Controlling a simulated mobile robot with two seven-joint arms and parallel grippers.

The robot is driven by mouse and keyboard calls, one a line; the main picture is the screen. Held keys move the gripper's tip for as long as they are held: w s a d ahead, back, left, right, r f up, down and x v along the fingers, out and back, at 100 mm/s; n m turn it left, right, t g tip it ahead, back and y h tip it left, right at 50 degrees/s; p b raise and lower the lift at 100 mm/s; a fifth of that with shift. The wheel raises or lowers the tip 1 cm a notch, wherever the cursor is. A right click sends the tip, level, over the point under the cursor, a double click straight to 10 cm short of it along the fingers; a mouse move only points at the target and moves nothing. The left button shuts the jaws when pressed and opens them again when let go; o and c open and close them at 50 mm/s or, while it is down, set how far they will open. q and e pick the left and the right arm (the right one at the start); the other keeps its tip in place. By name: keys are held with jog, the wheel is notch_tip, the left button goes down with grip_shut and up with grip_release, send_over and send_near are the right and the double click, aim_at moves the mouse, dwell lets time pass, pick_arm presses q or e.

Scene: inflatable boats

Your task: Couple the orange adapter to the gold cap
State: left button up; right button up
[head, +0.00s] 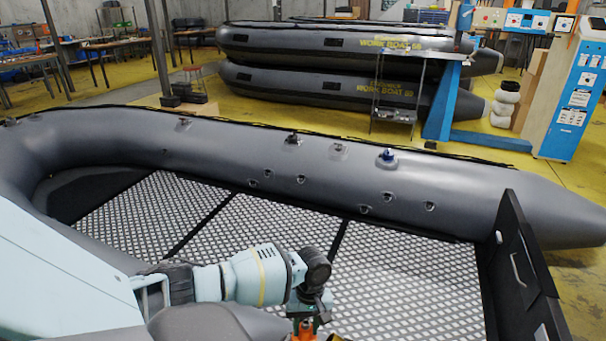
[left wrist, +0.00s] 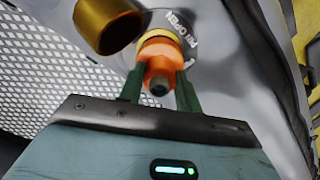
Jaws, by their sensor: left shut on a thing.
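The orange adapter (left wrist: 160,52) is between the two green fingers of my left gripper (left wrist: 158,90) in the left wrist view. The gripper is shut on it. A dark round tip of the adapter points toward the camera. The gold cap (left wrist: 108,24) stands just to the upper left of the adapter, and a small gap shows between them. In the head view my left gripper (head: 311,318) is at the bottom centre, with a bit of the orange adapter (head: 303,331) below it. The far end of the adapter is partly hidden. My right gripper is not in view.
A grey fitting with white lettering (left wrist: 181,27) sits behind the adapter on the grey tube. The boat's grey tube (head: 240,145) runs across the head view, with a patterned floor (head: 410,270) inside. A black transom (head: 520,255) stands at the right.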

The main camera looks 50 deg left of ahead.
pick_arm(q)
jog(key=shift+s+f, duration=0.1)
jog(key=shift+f, duration=0.35)
dwell(0.5)
jog(key=m, duration=0.2)
jog(key=shift+r+m, duration=0.1)
jog(key=shift+m, duration=1)
jog(key=shift+m+p, duration=0.35)
jog(key=shift+m, duration=1.65)
jog(key=m, duration=0.4)
jog(key=shift+a, duration=0.1)
